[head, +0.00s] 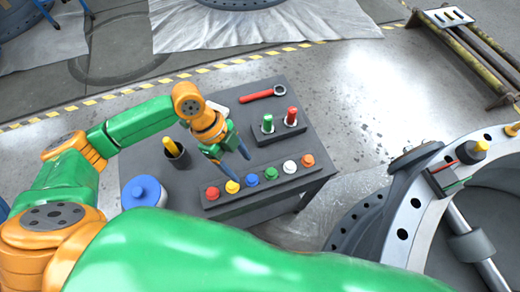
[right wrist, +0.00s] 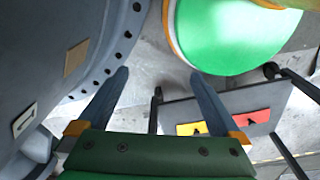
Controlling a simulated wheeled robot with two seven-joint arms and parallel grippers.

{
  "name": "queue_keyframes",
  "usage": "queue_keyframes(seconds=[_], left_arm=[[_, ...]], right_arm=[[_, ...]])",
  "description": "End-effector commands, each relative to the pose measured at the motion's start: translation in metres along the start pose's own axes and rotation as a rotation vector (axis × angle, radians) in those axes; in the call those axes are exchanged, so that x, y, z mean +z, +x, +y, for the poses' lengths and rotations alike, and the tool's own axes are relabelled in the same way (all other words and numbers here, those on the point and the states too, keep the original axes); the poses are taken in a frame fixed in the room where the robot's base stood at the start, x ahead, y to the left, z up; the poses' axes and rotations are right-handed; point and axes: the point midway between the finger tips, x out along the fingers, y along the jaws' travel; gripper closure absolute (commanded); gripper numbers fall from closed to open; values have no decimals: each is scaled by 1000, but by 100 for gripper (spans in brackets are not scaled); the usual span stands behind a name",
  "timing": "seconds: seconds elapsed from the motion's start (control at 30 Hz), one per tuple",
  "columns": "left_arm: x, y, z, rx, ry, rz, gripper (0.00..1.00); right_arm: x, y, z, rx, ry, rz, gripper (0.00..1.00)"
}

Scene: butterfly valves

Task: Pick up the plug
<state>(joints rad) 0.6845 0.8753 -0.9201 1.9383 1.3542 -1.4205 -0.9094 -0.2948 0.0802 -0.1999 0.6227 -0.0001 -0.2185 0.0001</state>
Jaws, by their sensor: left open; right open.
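A red plug-like piece (head: 291,116) and a green plug-like piece (head: 267,123) stand upright side by side in a dark block (head: 278,134) on the dark table (head: 302,92). I cannot tell which one the task calls the plug. My left gripper (head: 231,158) is open, with its blue fingers pointing down over the table, left of the block and just above the button strip. Nothing shows between its fingers. My right gripper (right wrist: 159,75) is open and empty in the right wrist view, apart from the table. It is not seen in the head view.
A strip of several coloured knobs (head: 262,180) lies at the table's front. A blue round container (head: 144,192), a dark cup (head: 178,157) with a yellow-handled tool and a red wrench (head: 262,94) are also there. A large grey flange (head: 408,215) stands right of the table.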

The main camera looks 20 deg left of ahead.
Motion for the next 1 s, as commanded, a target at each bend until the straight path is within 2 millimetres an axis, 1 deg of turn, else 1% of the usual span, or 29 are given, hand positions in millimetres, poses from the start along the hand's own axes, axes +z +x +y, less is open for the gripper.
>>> queue_keyframes(seconds=[0.07,0.13,0.27,0.4,0.47,0.53,0.7,0.73,0.77,0.8,0.87,0.9,0.97,1.0], left_arm=[[3,-1,0,6,4,0,32],[2,6,-1,8,5,3,32],[1,28,-3,10,5,4,32],[2,56,-7,8,4,3,32],[1,64,-7,7,5,3,32],[2,68,-7,6,5,1,32],[2,68,-7,5,5,1,32],[2,68,-7,5,5,1,38],[2,68,-7,5,5,1,46],[2,68,-7,5,5,1,57],[2,68,-7,5,5,1,73],[2,68,-7,5,5,1,84],[2,68,-7,5,5,2,100],[2,68,-7,5,5,2,100]], right_arm=[[-2,0,0,1,0,4,0],[-3,1,0,1,0,5,0],[2,1,0,-1,0,-5,0],[11,2,-2,-3,0,-21,0],[10,2,-2,-3,0,-21,0],[9,2,-2,-3,0,-19,0],[5,2,-1,-2,0,-10,0],[5,2,-1,-2,0,-10,0],[5,2,-1,-2,0,-10,0],[5,2,-1,-2,0,-10,0],[5,2,-1,-2,0,-9,0],[5,2,-1,-2,0,-9,0],[5,2,-1,-2,0,-9,0],[5,2,-1,-2,0,-9,0]])
